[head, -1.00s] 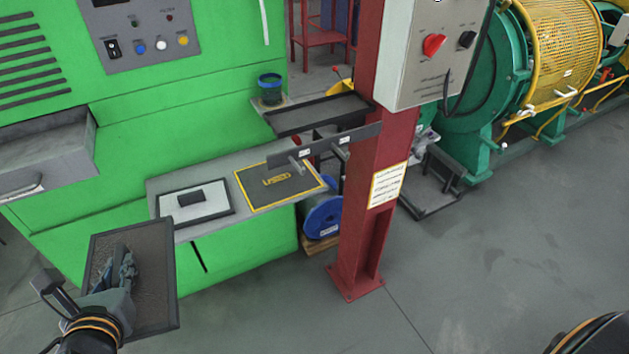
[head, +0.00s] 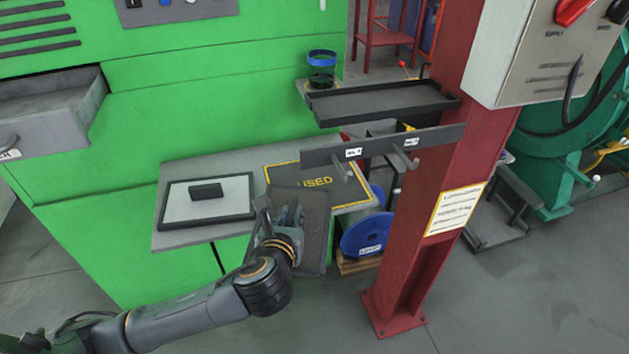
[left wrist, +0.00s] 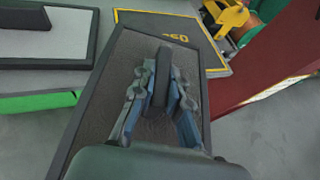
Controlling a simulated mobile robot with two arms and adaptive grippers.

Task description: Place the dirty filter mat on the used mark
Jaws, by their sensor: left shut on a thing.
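The dirty filter mat (head: 316,225) is a dark brown-grey panel with a black frame. My left gripper (head: 288,218) is shut on the black grip block in its middle, which shows clearly in the left wrist view (left wrist: 162,80). The mat is held tilted at the front edge of the grey shelf and hides part of the used mark. The used mark (head: 350,190) is a dark rectangle with a yellow border and the word USED; its far part also shows in the left wrist view (left wrist: 198,35). My right gripper is not in view.
A pale, black-framed mat (head: 235,185) with a black grip lies left of the mark. A bracket bar with hooks (head: 385,146) and a black tray (head: 380,101) overhang the mark's right side. A red column (head: 425,220) stands right; a blue spool (head: 367,232) sits below.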

